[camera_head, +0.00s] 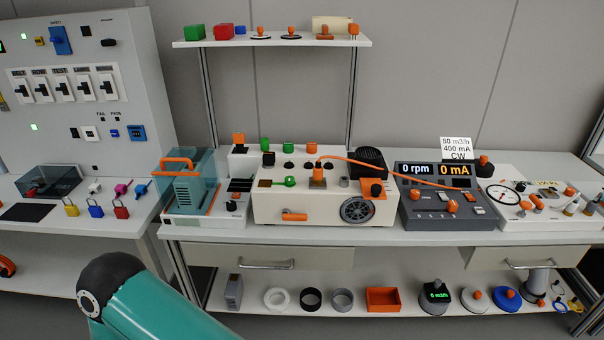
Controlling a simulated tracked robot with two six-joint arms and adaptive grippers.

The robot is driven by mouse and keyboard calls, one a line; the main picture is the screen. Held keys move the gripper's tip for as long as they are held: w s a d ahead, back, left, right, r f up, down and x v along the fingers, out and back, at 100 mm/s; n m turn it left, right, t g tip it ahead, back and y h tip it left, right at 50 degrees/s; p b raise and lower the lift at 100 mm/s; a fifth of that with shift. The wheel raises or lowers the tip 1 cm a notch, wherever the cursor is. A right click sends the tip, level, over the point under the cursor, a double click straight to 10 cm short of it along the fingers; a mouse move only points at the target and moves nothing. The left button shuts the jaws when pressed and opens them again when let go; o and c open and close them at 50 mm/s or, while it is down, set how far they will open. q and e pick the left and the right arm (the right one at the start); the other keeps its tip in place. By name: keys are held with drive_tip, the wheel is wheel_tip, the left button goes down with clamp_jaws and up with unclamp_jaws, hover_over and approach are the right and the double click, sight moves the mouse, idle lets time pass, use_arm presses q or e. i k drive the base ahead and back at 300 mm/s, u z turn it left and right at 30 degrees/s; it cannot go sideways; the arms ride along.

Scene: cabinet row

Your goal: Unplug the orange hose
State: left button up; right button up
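The thin orange hose (390,169) runs from the top of the cream box (320,206) on the bench to the right. It crosses in front of a black ribbed part and reaches over the dark grey display unit (440,222). Its left end is at an orange fitting (318,172) standing on the cream box and looks attached there. Its right end lies near the upper right of the display unit; whether it is plugged in there is too small to tell. Neither gripper is in view; only a teal link of my arm shows at the lower left.
A teal clear-sided box with an orange handle (176,161) stands left of the cream box. A gauge panel (540,205) stands right of the display unit. A white shelf (275,41) hangs above. Drawers and a lower shelf (385,313) with several parts are below.

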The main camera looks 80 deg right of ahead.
sight(318, 169)
drive_tip(key=u, duration=1.5)
drive_tip(key=i, duration=0.1)
drive_tip(key=z, duration=2.6)
drive_tip(key=i, duration=0.25)
drive_tip(key=z, duration=2.2)
drive_tip(key=k, duration=0.6)
drive_tip(key=z, duration=0.35)
drive_tip(key=i, duration=1.85)
drive_tip(key=u, duration=0.4)
